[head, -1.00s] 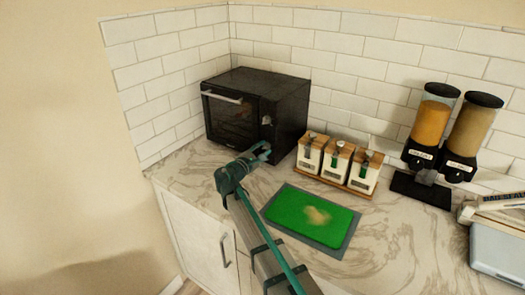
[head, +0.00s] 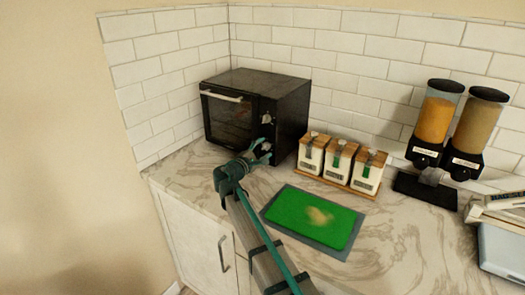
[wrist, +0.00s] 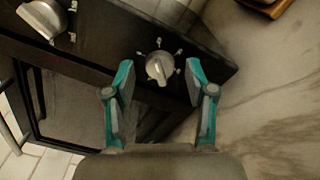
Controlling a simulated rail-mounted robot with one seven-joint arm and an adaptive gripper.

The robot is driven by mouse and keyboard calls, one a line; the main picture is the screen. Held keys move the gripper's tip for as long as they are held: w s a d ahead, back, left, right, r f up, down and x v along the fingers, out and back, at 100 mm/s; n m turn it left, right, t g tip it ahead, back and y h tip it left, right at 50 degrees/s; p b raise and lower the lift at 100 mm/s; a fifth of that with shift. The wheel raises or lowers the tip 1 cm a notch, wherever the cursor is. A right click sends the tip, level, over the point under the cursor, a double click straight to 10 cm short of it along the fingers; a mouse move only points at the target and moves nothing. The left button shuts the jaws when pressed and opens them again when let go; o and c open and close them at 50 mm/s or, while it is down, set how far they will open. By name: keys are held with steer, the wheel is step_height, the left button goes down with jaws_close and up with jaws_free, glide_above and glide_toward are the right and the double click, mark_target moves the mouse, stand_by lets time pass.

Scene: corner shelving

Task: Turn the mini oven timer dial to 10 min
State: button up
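The black mini oven (head: 285,108) stands on the counter in the corner, its door at left and its control panel at right. In the wrist view, a silver dial (wrist: 159,68) with small marks around it sits on the black panel (wrist: 112,50). Another silver knob (wrist: 45,18) is at the upper left. I cannot read the marks, so I cannot tell which dial is the timer. My gripper (wrist: 160,82) is open, its teal fingers on either side of the nearer dial, with gaps to it. In the head view my gripper (head: 264,150) is in front of the lower panel.
Several canisters on a wooden tray (head: 335,188) stand right of the oven. A green board (head: 290,215) lies in front of them. Two dispensers (head: 435,112) (head: 473,130) stand farther right. The counter (head: 185,172) left of my gripper is clear.

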steer(key=v, duration=1.2)
steer(key=shift+c, duration=0.2)
steer(key=w+d+n+p, duration=0.1)
steer(key=w+d+p, duration=0.1)
steer(key=w+p, duration=0.1)
steer(key=w+d+p, duration=0.2)
steer(key=w+p, duration=0.2)
steer(key=w+d+n+p, duration=0.1)
steer(key=w+p, duration=0.2)
steer(key=p, duration=0.1)
steer(key=shift+w+d+n+p, duration=0.25)
steer(key=shift+d+n+p, duration=0.05)
steer(key=shift+d, duration=0.1)
stand_by(0.3)
